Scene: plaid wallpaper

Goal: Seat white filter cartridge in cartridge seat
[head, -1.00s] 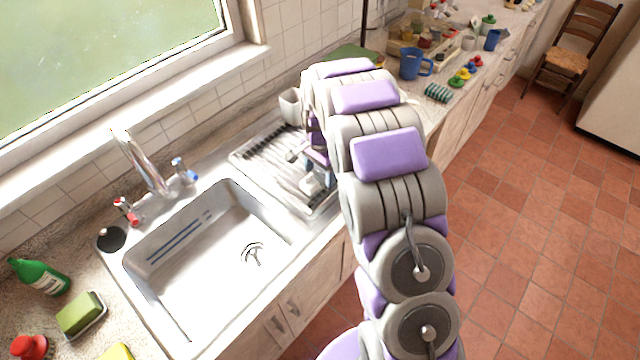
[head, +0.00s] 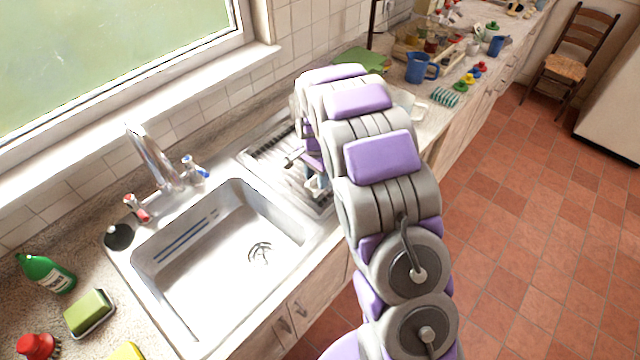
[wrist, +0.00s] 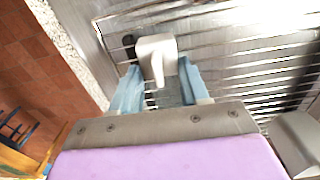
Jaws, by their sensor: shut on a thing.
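My gripper (wrist: 158,85) reaches down over the ribbed metal drainboard (wrist: 240,55). Its two light blue fingers are shut on a white, rounded piece, which I take for the white filter cartridge (wrist: 157,52). A small dark round part (wrist: 129,41) shows just left of the cartridge; I cannot tell what it belongs to. In the head view my gripper (head: 314,180) is small beside my arm, low over the drainboard, with a bit of white at its tips. I cannot make out the cartridge seat for certain in either view.
The steel sink (head: 215,255) with its tap (head: 152,158) lies left of the drainboard. A pale grey object (wrist: 297,138) sits at the lower right of the wrist view. A blue mug (head: 420,67) and a striped green item (head: 445,96) stand farther along the counter.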

